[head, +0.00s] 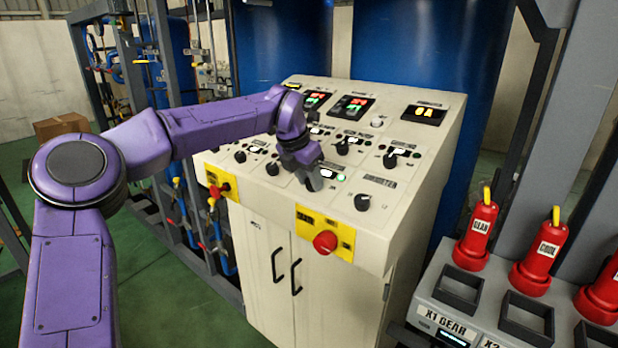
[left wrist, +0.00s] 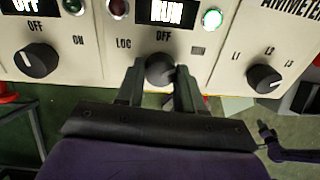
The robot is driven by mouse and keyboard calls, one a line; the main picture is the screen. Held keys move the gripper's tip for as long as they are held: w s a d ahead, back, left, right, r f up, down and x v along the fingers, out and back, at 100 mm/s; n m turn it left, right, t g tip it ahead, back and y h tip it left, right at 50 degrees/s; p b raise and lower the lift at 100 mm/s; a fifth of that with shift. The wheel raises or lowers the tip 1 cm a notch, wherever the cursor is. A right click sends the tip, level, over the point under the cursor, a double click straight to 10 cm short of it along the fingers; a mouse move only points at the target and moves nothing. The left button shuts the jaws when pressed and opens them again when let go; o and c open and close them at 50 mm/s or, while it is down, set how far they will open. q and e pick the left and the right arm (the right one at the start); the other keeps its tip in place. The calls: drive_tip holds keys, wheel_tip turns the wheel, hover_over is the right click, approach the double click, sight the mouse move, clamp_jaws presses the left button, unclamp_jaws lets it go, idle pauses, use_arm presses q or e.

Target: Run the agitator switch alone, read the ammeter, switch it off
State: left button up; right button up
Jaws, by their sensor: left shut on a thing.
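My left gripper (head: 314,180) reaches down to the sloped control panel (head: 408,210). In the left wrist view its two fingers (left wrist: 160,85) are shut on a dark rotary switch knob (left wrist: 160,66). The display (left wrist: 166,12) above that knob reads RUN, and the green lamp (left wrist: 212,19) beside it is lit. I cannot read a label naming this switch, and its pointer is hidden. The ammeter selector (left wrist: 264,78), marked L1, L2, L3, is to its right; it also shows in the head view (head: 363,202). My right gripper is out of view.
A neighbouring knob (left wrist: 37,61) has a display reading OFF above it. A yellow-lit meter (head: 431,115) is at the panel's upper right; its digits are too small to read. A red emergency button (head: 325,241) is on the front edge. Red holders (head: 476,235) stand at right.

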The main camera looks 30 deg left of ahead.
use_arm(q)
drive_tip(key=n+b, duration=0.2)
drive_tip(key=shift+f+n, duration=0.2)
drive_tip(key=shift+n, duration=0.2)
drive_tip(key=n+b, duration=0.3)
drive_tip(key=shift+n, duration=0.3)
drive_tip(key=n+b, duration=0.2)
drive_tip(key=n, duration=0.1)
drive_tip(key=shift+r+n+b, duration=0.2)
drive_tip(key=shift+n+b, duration=0.7)
drive_tip(key=shift+n, duration=0.3)
drive_tip(key=o, duration=1)
drive_tip(key=shift+o, duration=0.2)
